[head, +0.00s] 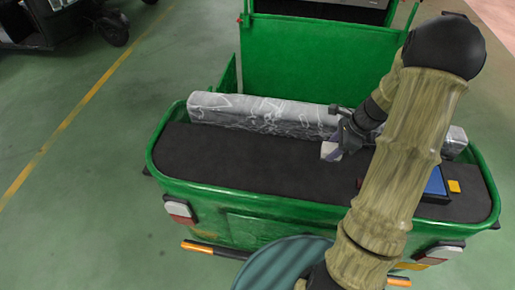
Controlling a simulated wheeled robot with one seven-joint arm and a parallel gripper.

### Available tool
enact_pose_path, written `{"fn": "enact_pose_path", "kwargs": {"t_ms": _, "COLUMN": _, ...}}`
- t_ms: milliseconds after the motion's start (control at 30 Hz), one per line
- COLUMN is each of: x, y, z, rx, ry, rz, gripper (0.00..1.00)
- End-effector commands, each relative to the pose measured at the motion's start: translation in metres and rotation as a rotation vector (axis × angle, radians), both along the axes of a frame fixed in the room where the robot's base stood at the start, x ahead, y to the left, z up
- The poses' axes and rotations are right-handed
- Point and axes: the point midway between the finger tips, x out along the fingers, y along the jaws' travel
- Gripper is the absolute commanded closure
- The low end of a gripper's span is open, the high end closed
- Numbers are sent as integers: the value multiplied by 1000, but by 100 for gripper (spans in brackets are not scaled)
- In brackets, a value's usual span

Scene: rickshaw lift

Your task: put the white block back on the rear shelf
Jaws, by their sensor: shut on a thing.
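The white block (329,151) is small and pale, and most of it is hidden by my gripper. My gripper (336,147) is shut on the white block. It holds the block over the dark top of the green rickshaw's rear shelf (235,165), just in front of the grey roll. I cannot tell whether the block touches the shelf. My arm comes in from the lower right and covers part of the shelf's right side.
A long grey marbled roll (262,114) lies along the back of the shelf, before a green upright panel (315,60). A blue flat item (436,184) and a small yellow piece (454,186) lie at the right. The shelf's left half is clear.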

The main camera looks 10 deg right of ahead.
Motion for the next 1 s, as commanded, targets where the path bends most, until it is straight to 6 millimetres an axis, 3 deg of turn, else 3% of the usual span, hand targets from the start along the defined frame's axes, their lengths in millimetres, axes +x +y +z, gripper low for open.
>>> {"fn": "enact_pose_path", "kwargs": {"t_ms": 600, "x": 1, "y": -7, "z": 3, "rx": -3, "ry": -10, "rz": 10, "gripper": 71}}
{"fn": "enact_pose_path", "kwargs": {"t_ms": 1000, "x": 2, "y": -4, "z": -48, "rx": -1, "ry": -10, "rz": 15, "gripper": 71}}
